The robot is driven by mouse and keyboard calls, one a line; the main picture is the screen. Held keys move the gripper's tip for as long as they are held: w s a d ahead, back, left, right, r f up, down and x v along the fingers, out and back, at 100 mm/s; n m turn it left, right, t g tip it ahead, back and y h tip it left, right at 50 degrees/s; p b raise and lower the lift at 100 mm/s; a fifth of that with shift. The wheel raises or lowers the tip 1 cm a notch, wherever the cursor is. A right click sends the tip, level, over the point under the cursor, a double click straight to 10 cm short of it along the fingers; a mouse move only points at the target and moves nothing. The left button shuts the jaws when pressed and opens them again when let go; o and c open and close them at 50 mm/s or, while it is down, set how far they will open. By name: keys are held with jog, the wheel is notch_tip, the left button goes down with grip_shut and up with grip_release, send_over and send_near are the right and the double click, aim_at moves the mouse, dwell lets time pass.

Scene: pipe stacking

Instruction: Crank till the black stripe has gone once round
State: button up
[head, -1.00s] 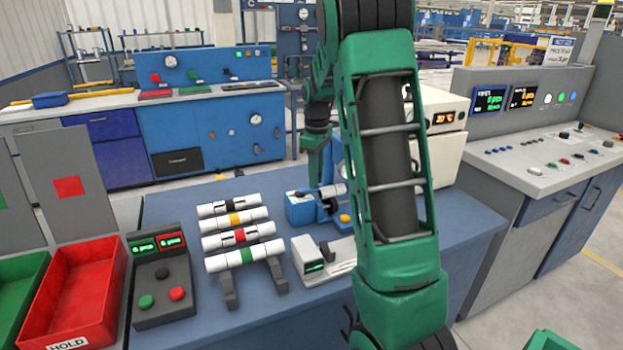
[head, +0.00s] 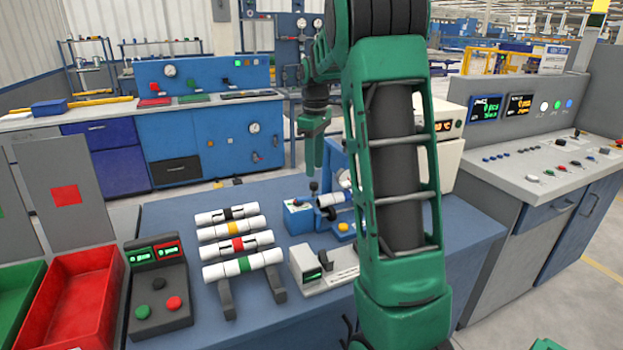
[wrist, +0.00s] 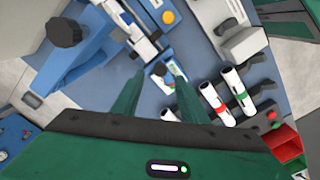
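A blue crank unit (head: 299,217) stands on the blue bench, with a small dark knob (head: 313,187) upright above it. The same knob shows in the wrist view (wrist: 160,69). A white pipe (head: 333,198) lies beside it in a blue holder, partly behind my arm; I cannot make out a black stripe on it. My gripper (head: 315,168) points down just above the knob. In the wrist view its two green fingers stand apart, and the knob appears between their tips, with nothing clearly gripped.
Several striped pipes (head: 237,239) lie on a rack to the left. A grey device (head: 322,268) sits in front of the crank unit, near a yellow button (head: 343,227). A button box (head: 160,290) and a red bin (head: 75,300) stand at the left.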

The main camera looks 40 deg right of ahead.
jog(key=shift+r, duration=1.55)
jog(key=s+a+f+m, duration=0.3)
jog(key=s+a+m, duration=0.1)
jog(key=s, duration=0.7)
jog(key=s+a+f+m, duration=0.3)
jog(key=s+a, duration=0.2)
jog(key=s, duration=0.6)
jog(key=s+a+f+m, duration=0.2)
jog(key=s+a+m, duration=0.2)
jog(key=s, duration=0.7)
jog(key=shift+a+f+m, duration=0.3)
jog(key=shift+a+f, duration=0.1)
jog(key=shift+a, duration=0.15)
jog(key=shift+w+f, duration=0.25)
jog(key=shift+w, duration=0.4)
